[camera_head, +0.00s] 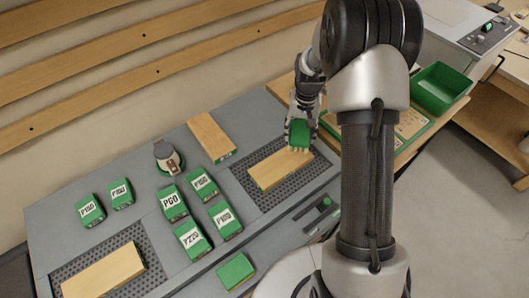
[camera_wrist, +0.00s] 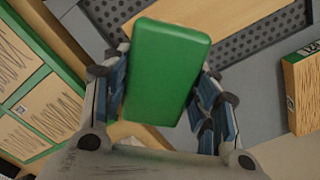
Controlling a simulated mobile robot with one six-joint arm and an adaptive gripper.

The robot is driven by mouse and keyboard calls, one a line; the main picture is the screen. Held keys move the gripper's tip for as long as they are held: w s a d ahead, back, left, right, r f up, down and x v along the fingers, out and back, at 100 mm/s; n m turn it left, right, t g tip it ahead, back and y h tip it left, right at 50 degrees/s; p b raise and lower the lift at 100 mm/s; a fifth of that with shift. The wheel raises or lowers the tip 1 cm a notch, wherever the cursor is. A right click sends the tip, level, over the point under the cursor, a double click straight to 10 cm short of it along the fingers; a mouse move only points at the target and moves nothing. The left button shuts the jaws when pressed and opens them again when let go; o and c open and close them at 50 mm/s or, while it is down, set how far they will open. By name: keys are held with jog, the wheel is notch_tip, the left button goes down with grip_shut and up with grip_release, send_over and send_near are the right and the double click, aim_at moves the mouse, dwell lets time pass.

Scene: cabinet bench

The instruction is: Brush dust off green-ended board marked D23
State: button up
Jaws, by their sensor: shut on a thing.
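My gripper (camera_head: 300,130) is shut on a green-backed brush (camera_wrist: 167,72). The brush's green body also shows in the head view (camera_head: 299,133), with pale bristles at or just above the upper right end of a bare wooden board (camera_head: 275,172). That board lies on the right perforated panel and shows at the top of the wrist view (camera_wrist: 205,10); I see no marking on it. A green-edged board (camera_head: 211,136) lies behind it to the left. A green-edged board with a partly cut-off label (camera_wrist: 302,85) shows at the wrist view's right edge. I cannot read D23 anywhere.
Several green blocks with P-number labels (camera_head: 171,203) stand left of the right panel. Another wooden board (camera_head: 103,274) lies on the left panel. A sander-like tool (camera_head: 168,158) stands behind the blocks. A green bin (camera_head: 440,88) is at right. A plain green block (camera_head: 235,271) lies in front.

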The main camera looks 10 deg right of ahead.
jog(key=shift+r+p, duration=1.05)
jog(key=shift+r, duration=0.8)
